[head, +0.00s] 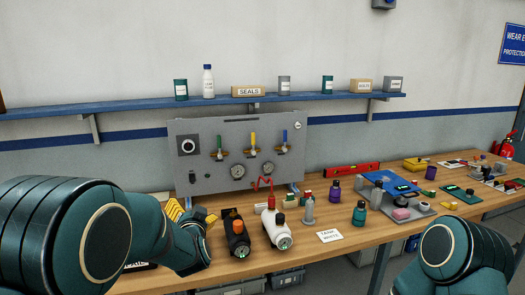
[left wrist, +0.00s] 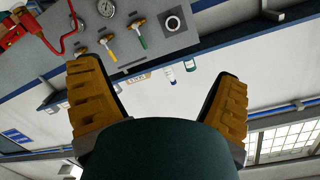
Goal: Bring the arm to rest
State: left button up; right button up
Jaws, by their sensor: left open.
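My left arm comes in from the left of the head view, large and close. My left gripper (head: 188,213) shows partly behind its own wrist, with yellow pads above the bench's left part, in front of the grey gauge panel (head: 215,178). In the left wrist view my left gripper (left wrist: 160,85) has its two yellow-padded fingers wide apart, with nothing held between them. The panel (left wrist: 150,55) shows beyond the fingers at the top, turned over in that view. Part of my right arm shows at the lower right of the head view; its gripper is out of the picture.
A wooden workbench (head: 315,262) runs along the wall. Bottles and trays crowd the bench's right. A blue shelf (head: 220,104) carries several containers. The air above the bench's middle is clear.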

pick_arm(q)
jog(key=s+f+n+g+h, duration=0.1)
jog(key=s+f+g, duration=0.2)
jog(key=f, duration=0.7)
jog(key=s+f+g+h, duration=0.2)
jog(key=s+f, duration=0.1)
jog(key=f, duration=0.7)
jog(key=s+d+f+n+g+h, duration=0.2)
jog(key=s+d+f+g, duration=0.2)
jog(key=s+f, duration=0.4)
jog(key=s+d+f+n+g+h, duration=0.2)
jog(key=s+f, duration=0.6)
jog(key=s, duration=0.8)
jog(key=d+g+h, duration=0.1)
jog(key=d+g, duration=0.1)
jog(key=g, duration=0.1)
jog(key=shift+s+d+f+n, duration=0.15)
jog(key=shift+d+f+n, duration=0.05)
jog(key=shift+d+n, duration=0.15)
pick_arm(e)
jog(key=shift+w+a+f, duration=0.15)
jog(key=shift+w+f, duration=0.2)
jog(key=shift+w, duration=0.15)
